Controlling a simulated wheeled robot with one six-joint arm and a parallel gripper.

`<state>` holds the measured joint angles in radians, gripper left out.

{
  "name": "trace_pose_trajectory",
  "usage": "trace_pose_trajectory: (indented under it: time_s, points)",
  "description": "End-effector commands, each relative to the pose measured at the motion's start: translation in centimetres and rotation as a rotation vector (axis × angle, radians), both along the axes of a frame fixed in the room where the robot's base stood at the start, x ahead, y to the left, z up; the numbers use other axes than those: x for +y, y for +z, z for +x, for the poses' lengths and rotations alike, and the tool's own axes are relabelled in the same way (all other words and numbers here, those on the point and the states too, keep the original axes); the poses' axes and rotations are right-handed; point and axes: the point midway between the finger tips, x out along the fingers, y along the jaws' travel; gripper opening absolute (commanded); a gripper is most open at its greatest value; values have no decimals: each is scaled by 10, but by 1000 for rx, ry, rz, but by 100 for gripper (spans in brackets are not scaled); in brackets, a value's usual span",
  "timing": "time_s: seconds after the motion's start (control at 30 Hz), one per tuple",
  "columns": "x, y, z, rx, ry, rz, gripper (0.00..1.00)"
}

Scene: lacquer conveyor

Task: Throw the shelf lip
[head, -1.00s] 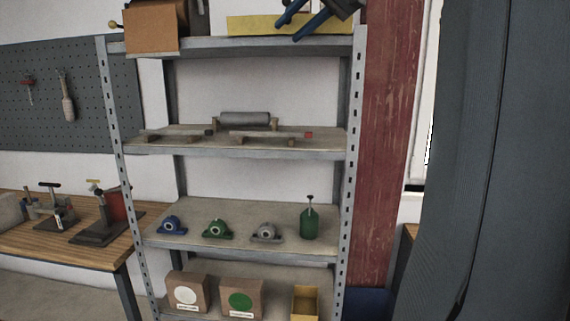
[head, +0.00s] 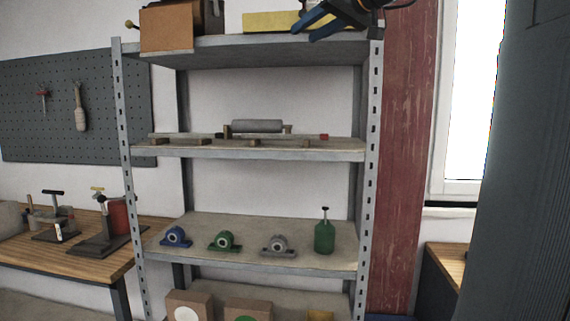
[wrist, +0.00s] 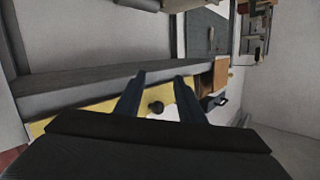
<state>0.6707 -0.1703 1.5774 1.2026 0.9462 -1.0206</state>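The top shelf's grey front lip (head: 250,47) runs across the rack in the head view. A yellow block or bin (head: 270,21) sits on that shelf, partly behind my gripper. My gripper (head: 303,34) has two blue fingers and is at the right half of the top shelf, by its front edge. In the wrist view my gripper (wrist: 158,78) has its fingers apart. I cannot tell whether the fingers touch anything.
A cardboard box (head: 166,30) stands at the top shelf's left, with a yellow ball-ended rod (head: 131,25) beside it. Lower shelves hold a grey roller (head: 257,126), bearing blocks (head: 224,241) and a green can (head: 324,237). A workbench (head: 105,262) stands left; a red column (head: 408,150) stands right.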

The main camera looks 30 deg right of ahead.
Motion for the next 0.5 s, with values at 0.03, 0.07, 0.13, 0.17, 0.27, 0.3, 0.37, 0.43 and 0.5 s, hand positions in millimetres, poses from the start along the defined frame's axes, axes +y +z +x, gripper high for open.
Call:
trace_pose_trajectory:
  time_s: [0.03,0.07,0.13,0.17,0.27,0.3,0.37,0.43,0.5]
  points:
    - [0,-6,1,-21,-2,-12,36]
    - [0,-7,1,-33,-1,-21,36]
    - [-1,-10,2,-64,-1,-42,36]
    - [-1,-10,2,-77,-1,-50,36]
    - [-2,-13,4,-122,-1,-81,36]
    - [-2,-14,4,-141,-2,-93,36]
    - [-3,-16,5,-168,-2,-113,36]
    - [-4,-19,6,-201,-2,-134,36]
    - [-4,-20,7,-234,-1,-156,36]
